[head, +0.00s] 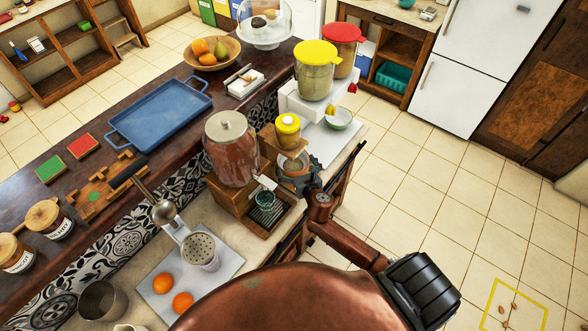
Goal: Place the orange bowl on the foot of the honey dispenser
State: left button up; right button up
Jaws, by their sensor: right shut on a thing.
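The honey dispenser is most likely the small amber jar with a yellow lid (288,129) on a wooden stand, near the middle of the head view. My right arm reaches in from the lower right. My right gripper (297,177) is just in front of this stand, shut on a small round bowl (291,162) that I take for the orange bowl. The gripper and wrist partly cover the bowl and the stand's foot. I cannot tell whether the bowl touches the foot. My left gripper is out of view.
Left of the bowl stands a large glass drink dispenser (231,150) with a tap and a small glass (265,198) below. A citrus press (199,247) stands front left.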

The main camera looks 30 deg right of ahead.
aim_at(294, 169)
notch_tip(294, 169, down, 3)
jog(key=shift+f+b, duration=0.1)
jog(key=shift+b, duration=0.35)
jog(key=shift+w+a+f, duration=0.15)
jog(key=shift+w+f, duration=0.1)
jog(key=shift+f, duration=0.05)
jog(key=shift+f, duration=0.15)
jog(key=o, duration=1.1)
jog(key=shift+o, duration=0.2)
jog(key=v, duration=1.2)
jog(key=shift+p, duration=0.3)
